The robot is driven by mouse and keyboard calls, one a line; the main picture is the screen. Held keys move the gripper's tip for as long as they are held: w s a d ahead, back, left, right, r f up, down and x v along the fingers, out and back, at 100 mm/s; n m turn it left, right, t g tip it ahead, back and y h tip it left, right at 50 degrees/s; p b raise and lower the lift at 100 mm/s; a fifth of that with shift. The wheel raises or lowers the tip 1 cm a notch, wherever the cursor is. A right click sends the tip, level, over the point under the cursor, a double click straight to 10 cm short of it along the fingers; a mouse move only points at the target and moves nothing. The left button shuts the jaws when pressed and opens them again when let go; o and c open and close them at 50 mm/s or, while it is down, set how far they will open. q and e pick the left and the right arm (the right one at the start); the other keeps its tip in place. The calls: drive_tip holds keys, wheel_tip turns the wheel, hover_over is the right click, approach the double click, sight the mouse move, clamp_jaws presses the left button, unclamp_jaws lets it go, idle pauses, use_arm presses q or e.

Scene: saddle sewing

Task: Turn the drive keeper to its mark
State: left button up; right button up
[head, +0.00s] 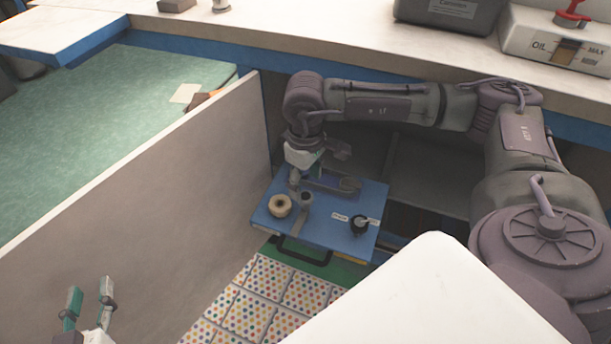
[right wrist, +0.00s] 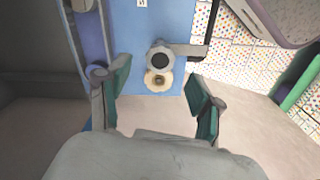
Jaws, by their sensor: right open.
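A blue panel (head: 325,238) carries a grey round part with a dark centre (head: 306,199) and a flat grey bar, a cream ring (head: 280,205), and a black knob (head: 359,225) between white labels. No part is named the drive keeper, and I cannot tell its mark. In the right wrist view the grey round part (right wrist: 160,59) and cream ring (right wrist: 159,81) lie between and beyond the fingertips. My right gripper (right wrist: 157,84) is open and empty, above the panel's back left in the head view (head: 304,168). My left gripper (head: 88,298) is open and empty at the lower left.
A pale upright board (head: 150,195) stands left of the panel. A black handle (head: 303,254) is at the panel's front edge. Dotted tiles (head: 262,298) lie below. A white bench top (head: 330,35) with an oil box (head: 556,42) runs along the back.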

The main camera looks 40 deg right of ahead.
wheel_tip(320, 180, up, 8)
drive_tip(key=shift+f, duration=0.25)
idle(0.4)
